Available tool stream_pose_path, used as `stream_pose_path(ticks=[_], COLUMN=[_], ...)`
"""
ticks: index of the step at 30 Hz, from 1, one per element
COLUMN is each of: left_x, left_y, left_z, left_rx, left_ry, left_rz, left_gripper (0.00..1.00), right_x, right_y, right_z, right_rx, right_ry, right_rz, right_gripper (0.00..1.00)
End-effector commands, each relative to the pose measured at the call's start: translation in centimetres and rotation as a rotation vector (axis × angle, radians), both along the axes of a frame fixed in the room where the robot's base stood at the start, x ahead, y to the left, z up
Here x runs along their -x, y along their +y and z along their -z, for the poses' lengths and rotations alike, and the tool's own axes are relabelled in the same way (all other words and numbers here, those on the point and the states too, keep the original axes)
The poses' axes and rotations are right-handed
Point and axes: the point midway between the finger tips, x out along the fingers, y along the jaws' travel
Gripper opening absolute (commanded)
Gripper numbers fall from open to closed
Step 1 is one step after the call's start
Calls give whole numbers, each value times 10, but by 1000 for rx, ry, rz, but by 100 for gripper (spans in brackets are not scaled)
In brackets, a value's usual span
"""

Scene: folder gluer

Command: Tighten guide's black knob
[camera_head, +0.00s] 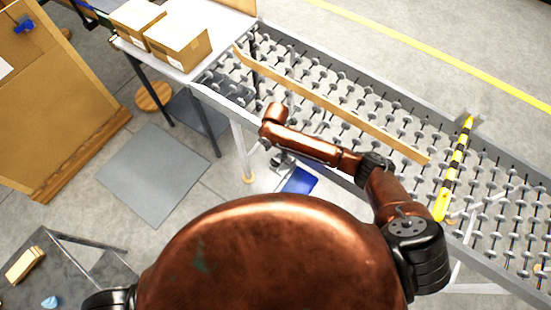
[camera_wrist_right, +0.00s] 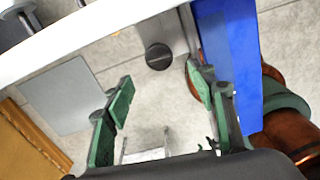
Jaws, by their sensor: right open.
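The black knob (camera_wrist_right: 158,56) is round and dark, with a line across its face, and shows in the right wrist view beside a grey metal bracket (camera_wrist_right: 180,30). My right gripper (camera_wrist_right: 163,92) is open, its green fingers apart, with the knob seen beyond the gap between them and no finger touching it. In the head view my right gripper (camera_head: 283,160) is small and partly hidden beside the conveyor's near side. The knob cannot be made out there. A long wooden-coloured guide bar (camera_head: 340,105) lies over the conveyor. My left gripper is out of view.
The wheel conveyor (camera_head: 300,62) runs diagonally, with a yellow-black striped bar (camera_head: 455,168) across it. A blue panel (camera_wrist_right: 228,60) is close to the right finger; blue also shows in the head view (camera_head: 299,181). Cardboard boxes (camera_head: 178,45) stand at upper left.

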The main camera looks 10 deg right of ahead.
Motion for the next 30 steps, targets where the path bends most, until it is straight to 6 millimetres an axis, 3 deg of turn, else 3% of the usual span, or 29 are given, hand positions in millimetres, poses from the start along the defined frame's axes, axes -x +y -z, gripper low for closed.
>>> stream_pose_path(ticks=[16,28,30], left_x=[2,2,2], left_y=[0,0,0], left_z=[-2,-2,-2], left_rx=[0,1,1], left_ry=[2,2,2], left_rz=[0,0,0], left_gripper=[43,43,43], right_x=[-2,-2,-2], right_y=[-1,-1,-1], right_z=[68,77,77], right_rx=[7,6,6], right_ry=[2,0,0], right_rz=[-13,-13,-13], right_gripper=[51,51,47])
